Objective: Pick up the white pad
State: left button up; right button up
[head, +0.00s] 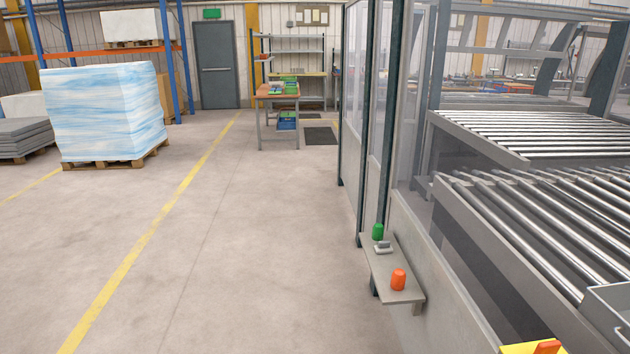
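A small pale grey-white block (383,247), which may be the white pad, lies on a narrow grey shelf (389,275) on the side of the machine fence. It sits between a green rounded object (377,231) at the far end and an orange rounded object (398,279) at the near end. It is small in the picture, so its exact shape is hard to tell. Neither of my grippers is in view.
Roller conveyors (545,210) stand behind the fence (385,110) on the right. A yellow and orange item (533,347) shows at the bottom right edge. Open floor (270,250) lies left of the shelf. A wrapped pallet stack (105,110) and a workbench (278,97) stand farther back.

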aim_at(383, 247)
jog(key=i+j, duration=0.15)
jog(key=i, duration=0.55)
jog(key=i+j, duration=0.2)
jog(key=i, duration=0.45)
jog(key=i+j+u, duration=0.1)
jog(key=i, duration=0.6)
